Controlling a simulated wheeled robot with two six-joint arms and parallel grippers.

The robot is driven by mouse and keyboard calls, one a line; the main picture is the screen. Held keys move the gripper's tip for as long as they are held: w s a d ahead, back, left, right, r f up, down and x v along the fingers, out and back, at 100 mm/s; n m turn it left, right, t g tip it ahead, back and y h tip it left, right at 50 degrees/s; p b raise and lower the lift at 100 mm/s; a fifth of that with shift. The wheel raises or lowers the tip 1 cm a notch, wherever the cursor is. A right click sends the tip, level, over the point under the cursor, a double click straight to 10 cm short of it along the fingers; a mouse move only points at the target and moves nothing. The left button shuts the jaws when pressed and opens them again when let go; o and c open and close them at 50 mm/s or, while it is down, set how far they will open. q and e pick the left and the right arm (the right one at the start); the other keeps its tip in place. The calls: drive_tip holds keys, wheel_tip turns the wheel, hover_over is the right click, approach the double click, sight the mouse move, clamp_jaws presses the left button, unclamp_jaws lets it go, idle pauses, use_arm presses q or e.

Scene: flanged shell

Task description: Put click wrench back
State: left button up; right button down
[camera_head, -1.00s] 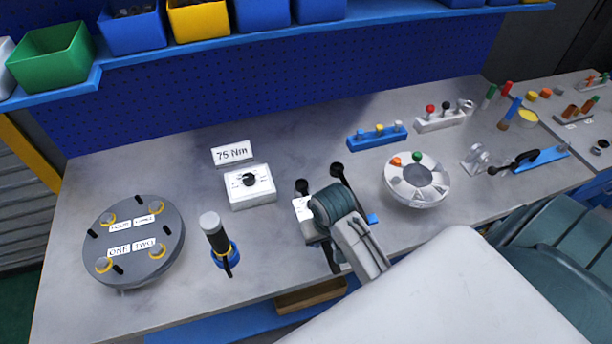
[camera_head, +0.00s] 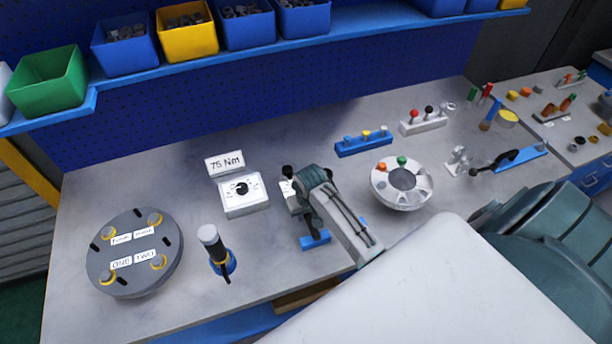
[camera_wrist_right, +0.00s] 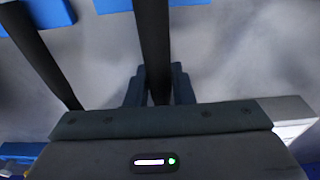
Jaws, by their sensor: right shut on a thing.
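My right gripper (camera_head: 303,203) is shut low over the middle of the bench. In the right wrist view its fingers (camera_wrist_right: 159,88) close on a long dark bar, the click wrench (camera_wrist_right: 153,45), which runs up out of the picture. A second dark bar (camera_wrist_right: 42,55) lies to its left, apart from the fingers. In the head view my gripper and forearm hide most of the wrench. A blue holder (camera_head: 315,241) shows just below the gripper; I cannot tell whether the wrench touches it. My left gripper is not in view.
A white dial box (camera_head: 242,196) with a 75 Nm sign (camera_head: 225,163) stands left of the gripper. A round flanged shell (camera_head: 135,262) is further left, with an upright tool (camera_head: 218,252) between. A round white tray (camera_head: 402,199) and blue rack (camera_head: 363,147) stand to the right.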

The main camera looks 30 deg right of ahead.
drive_tip(key=shift+w, duration=0.1)
drive_tip(key=c, duration=1.3)
unclamp_jaws()
drive_tip(key=shift+f, duration=0.1)
drive_tip(key=shift+o, duration=0.2)
wheel_tip(320, 180, up, 12)
drive_tip(key=s+b, duration=0.1)
drive_tip(key=b, duration=0.1)
drive_tip(key=shift+s+a+b, duration=0.15)
drive_tip(key=shift+s+b, duration=0.2)
drive_tip(key=shift+b, duration=0.05)
